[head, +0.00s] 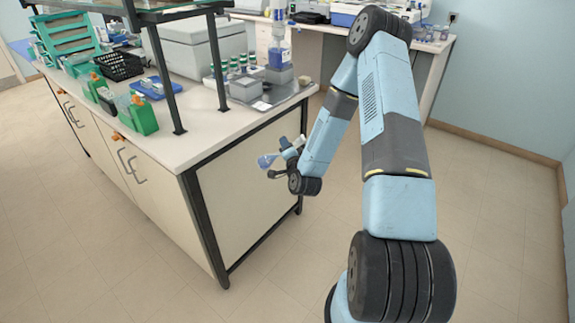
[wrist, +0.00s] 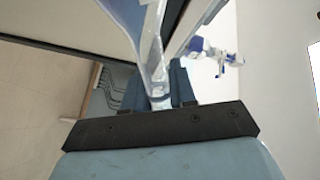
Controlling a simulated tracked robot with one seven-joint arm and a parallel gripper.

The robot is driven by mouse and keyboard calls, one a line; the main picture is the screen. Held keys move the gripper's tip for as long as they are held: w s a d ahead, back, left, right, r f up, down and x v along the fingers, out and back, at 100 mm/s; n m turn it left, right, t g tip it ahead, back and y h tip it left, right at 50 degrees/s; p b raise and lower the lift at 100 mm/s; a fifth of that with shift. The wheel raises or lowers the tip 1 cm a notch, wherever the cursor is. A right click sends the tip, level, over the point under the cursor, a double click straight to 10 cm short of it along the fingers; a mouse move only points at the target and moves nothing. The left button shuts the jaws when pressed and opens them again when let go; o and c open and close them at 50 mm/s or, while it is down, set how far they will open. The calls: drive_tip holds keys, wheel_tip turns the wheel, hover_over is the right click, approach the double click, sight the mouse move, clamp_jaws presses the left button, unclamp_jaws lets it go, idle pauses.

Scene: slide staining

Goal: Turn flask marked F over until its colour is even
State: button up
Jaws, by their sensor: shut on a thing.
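My gripper (head: 287,163) is shut on a small clear flask (head: 266,160) with blue liquid in it. The flask is held in the air beside the end panel of the bench, below the bench top. It looks tilted, with its wide part to the left. In the wrist view my gripper (wrist: 165,92) holds the narrow part of the clear flask (wrist: 150,42), and its wide part runs out of the top of the picture. I cannot read a mark F on it, and cannot tell whether its colour is even.
The bench (head: 240,190) stands left of the flask. The floor (head: 330,250) right of the bench is clear.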

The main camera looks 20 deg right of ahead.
drive_tip(key=n, duration=1.2)
drive_tip(key=shift+n, duration=0.4)
drive_tip(key=shift+a, duration=0.1)
